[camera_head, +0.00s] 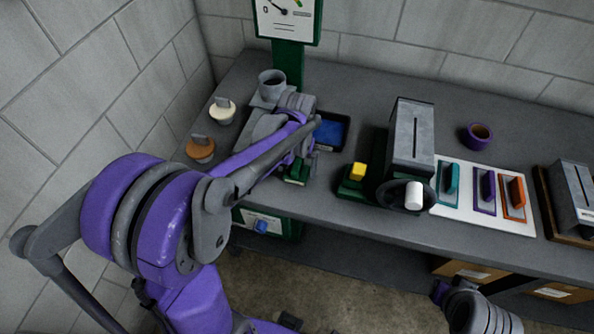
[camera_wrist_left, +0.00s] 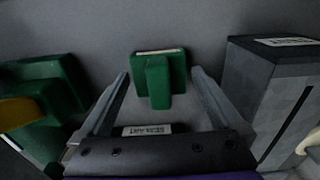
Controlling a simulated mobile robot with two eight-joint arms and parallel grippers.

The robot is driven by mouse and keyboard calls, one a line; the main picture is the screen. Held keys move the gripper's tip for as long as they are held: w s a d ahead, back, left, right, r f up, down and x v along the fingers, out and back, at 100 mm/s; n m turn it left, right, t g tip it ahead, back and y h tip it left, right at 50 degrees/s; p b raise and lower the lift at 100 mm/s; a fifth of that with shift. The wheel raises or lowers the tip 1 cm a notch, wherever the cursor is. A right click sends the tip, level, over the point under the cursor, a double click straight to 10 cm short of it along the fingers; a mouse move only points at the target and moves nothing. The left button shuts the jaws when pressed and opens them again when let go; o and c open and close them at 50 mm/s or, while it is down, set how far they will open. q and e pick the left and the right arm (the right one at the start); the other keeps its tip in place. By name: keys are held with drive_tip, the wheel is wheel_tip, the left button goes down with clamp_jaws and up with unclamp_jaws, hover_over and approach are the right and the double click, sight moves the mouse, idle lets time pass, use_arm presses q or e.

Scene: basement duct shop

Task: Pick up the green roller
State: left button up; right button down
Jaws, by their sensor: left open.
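A green piece (camera_wrist_left: 158,80) with a flat base and an upright handle, which I take as the green roller, stands on the grey bench in the left wrist view. It also shows in the head view (camera_head: 296,178), partly hidden by my arm. My left gripper (camera_wrist_left: 160,73) is open, with one finger on each side of the handle and a gap on both sides. In the head view my left gripper (camera_head: 300,164) points down at the piece. My right gripper's fingers do not show; only part of that arm appears at the bottom right.
A green holder with a yellow block (camera_head: 357,172) and a grey slotted box (camera_head: 411,140) stand to the right. A blue tray (camera_head: 330,131) lies behind the gripper. Teal, purple and orange handled pieces stand on a white mat (camera_head: 462,168). A purple cup (camera_head: 479,136) stands farther back.

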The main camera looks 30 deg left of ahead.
sight(297, 165)
use_arm(q)
drive_tip(key=shift+f, duration=0.55)
drive_tip(key=shift+s, duration=0.1)
drive_tip(key=c, duration=1.3)
drive_tip(key=shift+o, duration=0.2)
drive_tip(key=shift+r, duration=0.1)
wheel_tip(297, 165, up, 10)
drive_tip(key=shift+f, duration=0.1)
